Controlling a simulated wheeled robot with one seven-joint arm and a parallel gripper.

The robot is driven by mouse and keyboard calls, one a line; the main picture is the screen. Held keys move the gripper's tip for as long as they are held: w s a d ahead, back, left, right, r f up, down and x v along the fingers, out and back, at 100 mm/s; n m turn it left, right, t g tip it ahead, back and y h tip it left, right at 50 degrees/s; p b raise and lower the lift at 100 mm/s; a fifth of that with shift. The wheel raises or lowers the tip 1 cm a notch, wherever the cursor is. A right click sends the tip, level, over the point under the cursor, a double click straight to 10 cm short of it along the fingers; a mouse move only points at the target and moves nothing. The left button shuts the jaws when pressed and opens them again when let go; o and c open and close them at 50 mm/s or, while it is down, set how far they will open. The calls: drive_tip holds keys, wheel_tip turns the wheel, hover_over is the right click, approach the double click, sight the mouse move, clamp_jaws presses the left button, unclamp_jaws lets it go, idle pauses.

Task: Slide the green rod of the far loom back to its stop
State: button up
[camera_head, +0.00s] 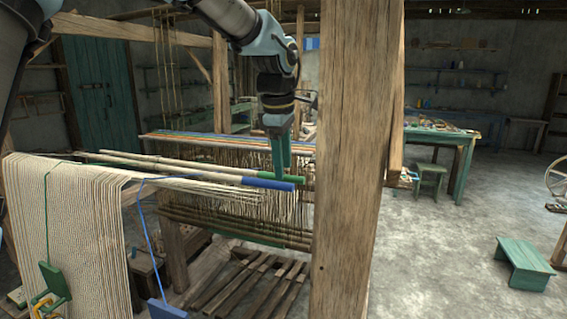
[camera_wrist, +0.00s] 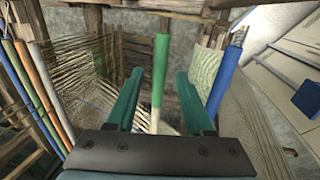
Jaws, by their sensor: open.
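The green rod's green end (camera_head: 300,178) shows beside my gripper in the head view; its pale wooden shaft runs left across the loom. My gripper (camera_head: 282,172) points down at that end, with its teal fingers partly overlapping it. In the wrist view, the green end (camera_wrist: 160,62) lies in the gap between the two open fingers (camera_wrist: 160,88), with room on both sides. I cannot tell whether a finger touches it. The rod's stop cannot be made out.
A blue-ended rod (camera_head: 268,183) lies close in front of the green one. A thick wooden post (camera_head: 357,160) stands just right of my gripper. Cream warp threads (camera_head: 70,220) hang at the left. Coloured bands (camera_head: 225,138) lie behind. Open floor (camera_head: 440,250) is at the right.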

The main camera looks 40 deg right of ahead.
drive_tip(key=shift+w+d+f, duration=0.1)
drive_tip(key=shift+d+f, duration=0.05)
drive_tip(key=shift+f, duration=0.8)
clamp_jaws()
idle(0.8)
